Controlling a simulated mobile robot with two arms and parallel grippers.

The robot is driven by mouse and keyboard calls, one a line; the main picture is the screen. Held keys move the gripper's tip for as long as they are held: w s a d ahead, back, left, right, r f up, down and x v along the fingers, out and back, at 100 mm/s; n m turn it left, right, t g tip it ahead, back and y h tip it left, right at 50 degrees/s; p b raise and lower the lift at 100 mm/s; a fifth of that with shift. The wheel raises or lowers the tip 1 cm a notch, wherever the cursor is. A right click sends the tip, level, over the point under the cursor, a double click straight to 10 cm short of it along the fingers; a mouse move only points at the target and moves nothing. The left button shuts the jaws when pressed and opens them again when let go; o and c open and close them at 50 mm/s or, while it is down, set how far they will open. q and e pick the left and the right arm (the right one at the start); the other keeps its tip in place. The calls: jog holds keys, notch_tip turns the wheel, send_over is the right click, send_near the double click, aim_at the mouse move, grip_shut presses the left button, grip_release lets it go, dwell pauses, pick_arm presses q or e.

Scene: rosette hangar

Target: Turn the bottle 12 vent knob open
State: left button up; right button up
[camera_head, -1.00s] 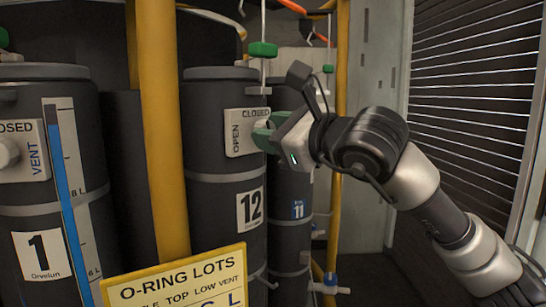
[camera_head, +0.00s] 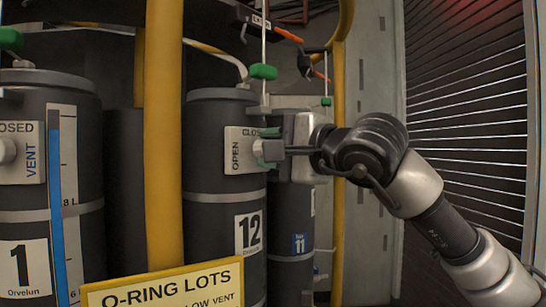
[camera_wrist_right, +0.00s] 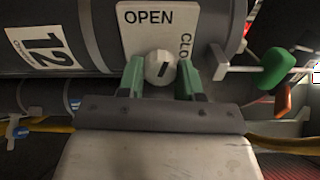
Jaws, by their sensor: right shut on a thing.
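Bottle 12 (camera_head: 212,220) is a dark cylinder with a white "12" label. Its vent plate (camera_head: 238,160) reads OPEN on the left and CLOSED along the top, partly covered. The round pale vent knob (camera_wrist_right: 158,68) shows in the right wrist view; its dark slot is slanted, neither squarely at OPEN nor squarely at CLOSED. My right gripper (camera_wrist_right: 161,80) is shut on the knob, one green finger at each side. In the head view the right gripper (camera_head: 270,140) hides the knob. My left gripper is not in view.
Bottle 1 (camera_head: 30,240) stands at the left with its own vent plate. A yellow post (camera_head: 163,150) rises between the bottles. Bottle 11 (camera_head: 292,215) stands just behind bottle 12. A yellow O-ring sign (camera_head: 165,290) is low in front. A green handle (camera_head: 263,71) hangs above.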

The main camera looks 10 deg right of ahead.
jog(key=shift+f+n, duration=0.1)
jog(key=shift+n, duration=1.5)
jog(key=shift+b, duration=0.3)
jog(key=o, duration=0.9)
jog(key=shift+s, duration=0.1)
jog(key=b+v, duration=0.4)
jog(key=v, duration=0.6)
jog(key=shift+s+d, duration=0.2)
jog(key=shift+s, duration=0.15)
